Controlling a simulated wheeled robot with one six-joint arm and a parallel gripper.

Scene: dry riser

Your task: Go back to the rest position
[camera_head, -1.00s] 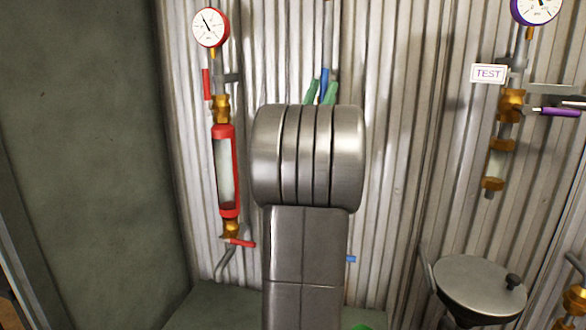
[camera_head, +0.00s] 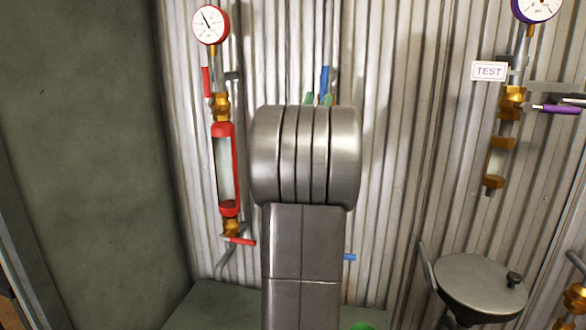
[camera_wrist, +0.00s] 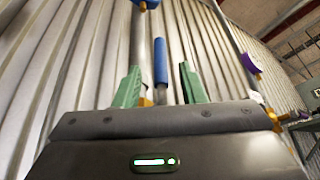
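My gripper (camera_wrist: 160,67) shows in the wrist view as two green fingers standing apart, with nothing pinched between them. A blue handle (camera_wrist: 160,60) on a pipe shows in the gap between the fingers and appears to lie beyond them. In the head view, the green fingertips of my gripper (camera_head: 319,98) just show above my thick grey arm link, which hides the rest of it. The upright blue handle (camera_head: 324,80) shows just above the fingertips.
A red-framed sight glass (camera_head: 226,170) with a red-rimmed gauge (camera_head: 211,24) is on the left. On the right are a purple-rimmed gauge (camera_head: 536,8), a TEST sign (camera_head: 489,71), a purple lever (camera_head: 556,109) and a round grey lid (camera_head: 480,283). Corrugated wall (camera_head: 400,150) lies behind.

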